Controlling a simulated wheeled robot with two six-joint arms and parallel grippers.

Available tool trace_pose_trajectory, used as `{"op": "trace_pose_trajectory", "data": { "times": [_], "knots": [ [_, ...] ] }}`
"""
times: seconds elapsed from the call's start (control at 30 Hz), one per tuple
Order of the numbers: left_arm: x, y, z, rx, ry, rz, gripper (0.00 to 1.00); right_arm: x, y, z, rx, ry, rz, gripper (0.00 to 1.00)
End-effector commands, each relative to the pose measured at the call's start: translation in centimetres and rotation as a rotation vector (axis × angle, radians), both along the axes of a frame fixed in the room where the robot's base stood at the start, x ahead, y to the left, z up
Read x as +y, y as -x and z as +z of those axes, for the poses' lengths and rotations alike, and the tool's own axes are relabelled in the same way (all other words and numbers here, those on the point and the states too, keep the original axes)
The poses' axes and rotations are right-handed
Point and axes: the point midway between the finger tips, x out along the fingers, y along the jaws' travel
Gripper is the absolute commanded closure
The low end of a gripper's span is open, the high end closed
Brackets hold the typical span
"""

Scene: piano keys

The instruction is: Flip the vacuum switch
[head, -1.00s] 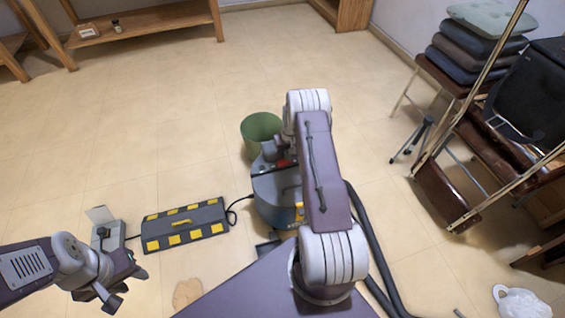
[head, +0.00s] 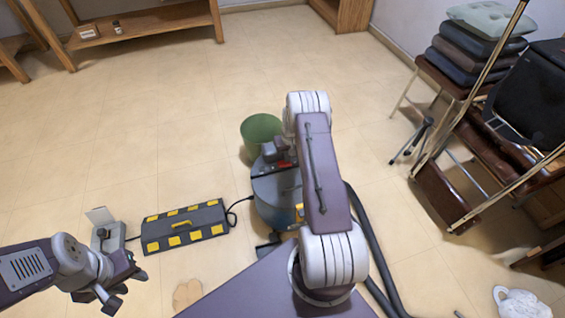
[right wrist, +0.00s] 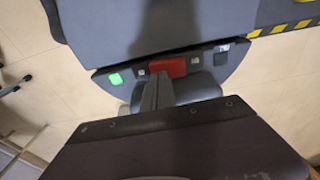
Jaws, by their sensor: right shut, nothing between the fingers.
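The vacuum (head: 272,190) is a round blue-grey canister on the floor, partly hidden behind my right arm in the head view. In the head view the right fingertips are hidden. My left gripper (head: 122,290) is at the lower left, open and empty, away from the vacuum.
Chairs with stacked cushions (head: 475,50) fill the right side. Floor at back left is clear.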

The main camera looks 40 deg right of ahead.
Motion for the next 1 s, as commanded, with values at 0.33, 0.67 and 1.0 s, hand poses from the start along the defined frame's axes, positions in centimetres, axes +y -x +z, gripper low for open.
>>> {"op": "trace_pose_trajectory", "data": {
  "times": [0.33, 0.67, 1.0],
  "knots": [
    [0.0, 0.0, 3.5, 0.000, 0.000, 0.000, 0.64, 0.0, 0.0, 4.0, 0.000, 0.000, 0.000, 1.00],
    [0.0, 0.0, 5.2, 0.000, 0.000, 0.000, 0.64, 0.0, 0.0, 6.1, 0.000, 0.000, 0.000, 1.00],
    [0.0, 0.0, 5.1, 0.000, 0.000, 0.000, 0.64, 0.0, 0.0, 6.0, 0.000, 0.000, 0.000, 1.00]
  ]
}}
